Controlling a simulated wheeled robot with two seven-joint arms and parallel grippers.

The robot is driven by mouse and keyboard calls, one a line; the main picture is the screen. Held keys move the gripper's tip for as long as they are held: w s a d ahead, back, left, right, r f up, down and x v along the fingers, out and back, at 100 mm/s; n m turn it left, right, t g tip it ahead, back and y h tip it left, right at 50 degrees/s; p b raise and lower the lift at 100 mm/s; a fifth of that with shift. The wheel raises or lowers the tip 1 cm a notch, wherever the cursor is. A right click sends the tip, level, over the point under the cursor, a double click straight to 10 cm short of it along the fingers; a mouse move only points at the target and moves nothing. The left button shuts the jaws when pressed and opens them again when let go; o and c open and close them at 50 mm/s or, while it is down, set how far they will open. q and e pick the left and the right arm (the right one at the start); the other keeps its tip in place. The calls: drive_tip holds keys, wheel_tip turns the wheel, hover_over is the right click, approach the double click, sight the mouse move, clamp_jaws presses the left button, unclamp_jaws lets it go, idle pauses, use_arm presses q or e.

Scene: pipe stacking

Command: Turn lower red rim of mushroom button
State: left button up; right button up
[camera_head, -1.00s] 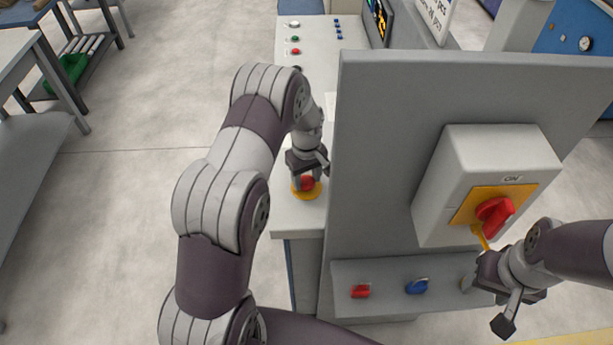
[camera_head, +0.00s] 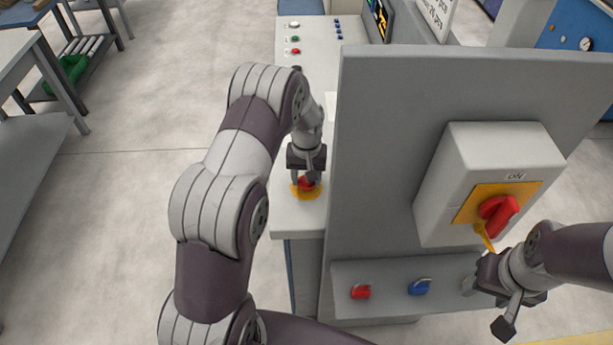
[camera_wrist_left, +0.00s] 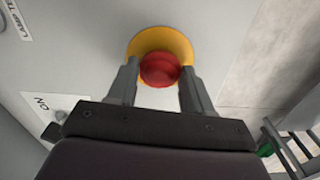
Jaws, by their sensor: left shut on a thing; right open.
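The red mushroom button (camera_head: 305,183) sits on a yellow round base (camera_head: 296,190) on the light console top, left of the grey upright panel. In the left wrist view the red button (camera_wrist_left: 160,69) lies between the fingers, with the yellow base (camera_wrist_left: 160,38) behind it. My left gripper (camera_head: 306,178) points down at the button and is shut on its red rim; it also shows in the left wrist view (camera_wrist_left: 158,84). My right gripper (camera_head: 504,310) is open and empty, below the red rotary switch at the right.
The grey upright panel (camera_head: 385,150) stands close to the right of my left gripper. It carries a switch box with a red rotary switch (camera_head: 498,214). Below are a red knob (camera_head: 361,292) and a blue knob (camera_head: 419,287). Several small buttons sit at the console's far end.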

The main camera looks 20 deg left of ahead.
idle(0.4)
use_arm(q)
drive_tip(key=o, duration=0.7)
drive_tip(key=shift+f, duration=0.1)
drive_tip(key=o, duration=0.3)
drive_tip(key=shift+o, duration=0.2)
drive_tip(key=shift+w, duration=0.1)
wheel_tip(320, 180, up, 13)
drive_tip(key=b, duration=0.1)
drive_tip(key=shift+f+b, duration=0.15)
drive_tip(key=shift+b, duration=0.2)
drive_tip(key=shift+f, duration=0.1)
